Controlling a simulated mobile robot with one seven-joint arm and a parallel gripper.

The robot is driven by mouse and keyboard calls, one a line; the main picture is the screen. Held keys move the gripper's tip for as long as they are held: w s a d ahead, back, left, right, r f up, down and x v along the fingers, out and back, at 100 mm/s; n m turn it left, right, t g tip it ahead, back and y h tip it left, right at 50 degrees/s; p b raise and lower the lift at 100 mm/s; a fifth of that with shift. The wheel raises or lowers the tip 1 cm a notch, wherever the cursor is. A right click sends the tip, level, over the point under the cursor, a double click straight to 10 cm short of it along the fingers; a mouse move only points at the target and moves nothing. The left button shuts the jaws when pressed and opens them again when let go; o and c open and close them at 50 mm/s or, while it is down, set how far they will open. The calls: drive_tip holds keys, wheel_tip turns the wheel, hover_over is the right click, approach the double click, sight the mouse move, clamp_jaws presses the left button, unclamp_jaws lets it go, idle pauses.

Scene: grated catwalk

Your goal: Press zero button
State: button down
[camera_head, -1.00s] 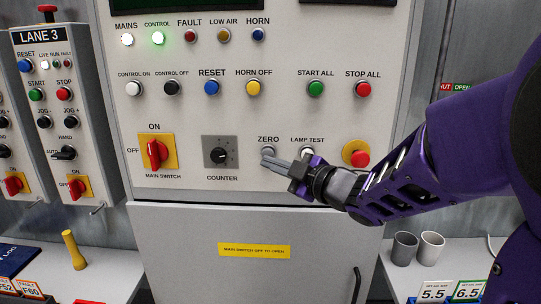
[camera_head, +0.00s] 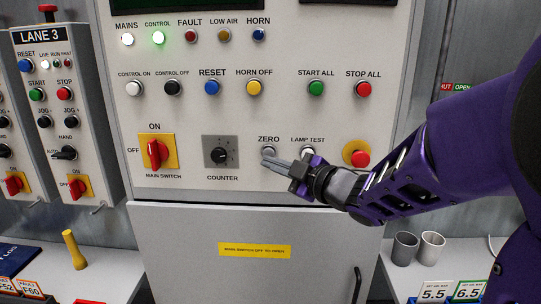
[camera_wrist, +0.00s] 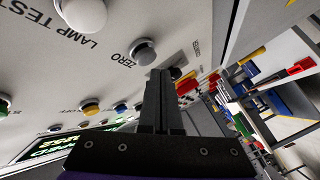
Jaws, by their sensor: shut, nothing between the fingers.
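The zero button (camera_head: 268,151) is a small grey round button under the label ZERO on the pale control panel (camera_head: 200,115). It also shows in the wrist view (camera_wrist: 143,51), where its whole cap is visible. My gripper (camera_head: 266,158) is shut and empty, reaching in from the right. In the head view its fingertips overlap the lower edge of the button. In the wrist view the fingertips (camera_wrist: 160,73) appear beside the button, slightly off its centre. I cannot tell whether they touch the button or the panel.
The black counter knob (camera_head: 219,156) is to the left, and a red button on yellow (camera_head: 357,154) is to the right. Two cups (camera_head: 418,247) stand lower right.

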drive_tip(key=shift+w, duration=0.1)
idle(0.6)
drive_tip(key=shift+w, duration=0.35)
drive_tip(key=shift+w, duration=0.8)
idle(0.8)
drive_tip(key=shift+s, duration=1.2)
